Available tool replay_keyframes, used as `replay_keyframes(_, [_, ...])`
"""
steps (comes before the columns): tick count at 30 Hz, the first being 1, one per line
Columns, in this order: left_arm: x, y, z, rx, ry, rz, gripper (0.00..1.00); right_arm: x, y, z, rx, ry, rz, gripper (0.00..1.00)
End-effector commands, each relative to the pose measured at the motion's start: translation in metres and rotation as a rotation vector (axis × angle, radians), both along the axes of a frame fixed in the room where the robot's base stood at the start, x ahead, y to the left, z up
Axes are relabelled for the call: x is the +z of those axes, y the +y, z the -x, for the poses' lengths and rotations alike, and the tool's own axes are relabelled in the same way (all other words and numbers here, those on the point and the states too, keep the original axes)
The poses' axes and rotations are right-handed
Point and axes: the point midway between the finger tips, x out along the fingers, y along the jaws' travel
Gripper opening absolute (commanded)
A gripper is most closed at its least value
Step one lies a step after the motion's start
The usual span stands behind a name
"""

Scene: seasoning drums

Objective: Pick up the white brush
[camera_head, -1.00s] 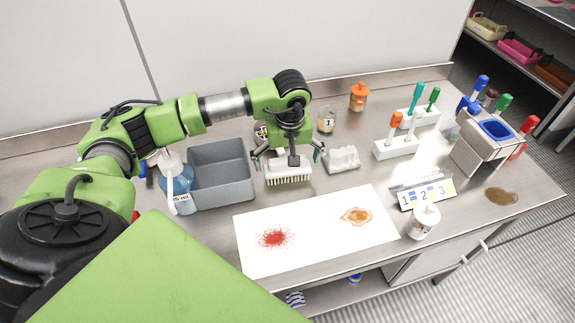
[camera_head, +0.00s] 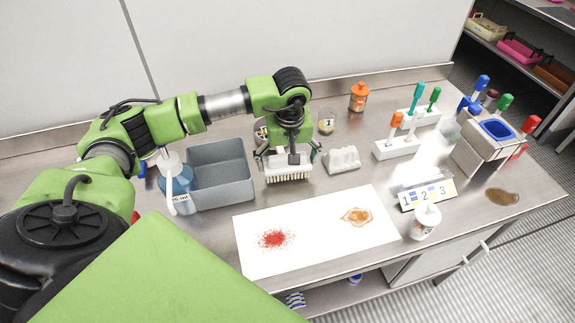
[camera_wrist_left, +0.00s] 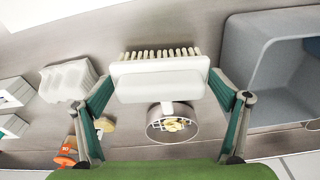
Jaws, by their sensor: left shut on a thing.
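The white brush (camera_head: 287,174) with pale bristles is below my left gripper (camera_head: 287,157) in the head view, right of the grey bin. In the left wrist view the brush (camera_wrist_left: 160,78) lies between the two green-padded fingers of my left gripper (camera_wrist_left: 162,95), its bristles pointing away from the palm. The gripper is shut on the brush. I cannot tell whether the bristles touch the table. My right gripper is not in view.
A grey bin (camera_head: 222,150) stands close left of the brush and a white block holder (camera_head: 342,159) close right. A white sheet (camera_head: 330,250) with red and orange spills lies in front. Behind the brush is a small metal cup (camera_wrist_left: 172,122).

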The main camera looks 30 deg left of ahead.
Motion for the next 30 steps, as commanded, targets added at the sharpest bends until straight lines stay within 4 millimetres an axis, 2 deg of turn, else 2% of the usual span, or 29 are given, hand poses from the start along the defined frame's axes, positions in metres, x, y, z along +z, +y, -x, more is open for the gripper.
replay_keyframes(3, [0.017,0.000,-0.003,0.000,-0.010,0.000,0.67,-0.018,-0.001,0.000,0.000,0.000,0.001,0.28])
replay_keyframes(11, [0.077,-0.022,0.046,-0.005,-0.009,0.000,0.67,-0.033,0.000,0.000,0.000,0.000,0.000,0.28])
replay_keyframes(15, [0.090,-0.035,0.075,-0.007,-0.006,-0.001,0.67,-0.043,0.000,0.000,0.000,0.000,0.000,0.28])
replay_keyframes(21, [0.106,-0.049,0.107,-0.004,-0.005,-0.002,0.67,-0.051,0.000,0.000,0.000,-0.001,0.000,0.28])
replay_keyframes(30, [0.118,-0.058,0.127,0.000,-0.003,0.000,0.67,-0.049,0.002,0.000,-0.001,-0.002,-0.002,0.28])
